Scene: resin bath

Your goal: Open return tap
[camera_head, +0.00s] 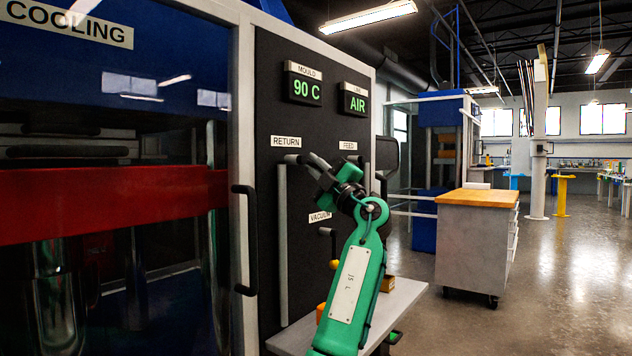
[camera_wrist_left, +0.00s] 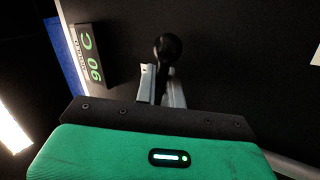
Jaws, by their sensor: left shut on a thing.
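The return tap (camera_head: 291,158) sits on the dark panel under the RETURN label (camera_head: 286,141), at the top of a grey vertical pipe. My left gripper (camera_head: 312,163) is at the tap's right side, shut on its handle. In the left wrist view, a black round knob (camera_wrist_left: 168,46) shows just beyond the fingertips of the left gripper (camera_wrist_left: 162,88). The fingers and the gripper body hide the rest of the handle, so its exact angle is hard to tell. My right gripper is not in view.
The FEED label (camera_head: 349,145) and a second grey pipe are right of my gripper. A VACUUM label (camera_head: 320,217) and a small lever (camera_head: 327,232) are below. A grey shelf (camera_head: 400,297) juts out underneath. A black door handle (camera_head: 246,240) stands left.

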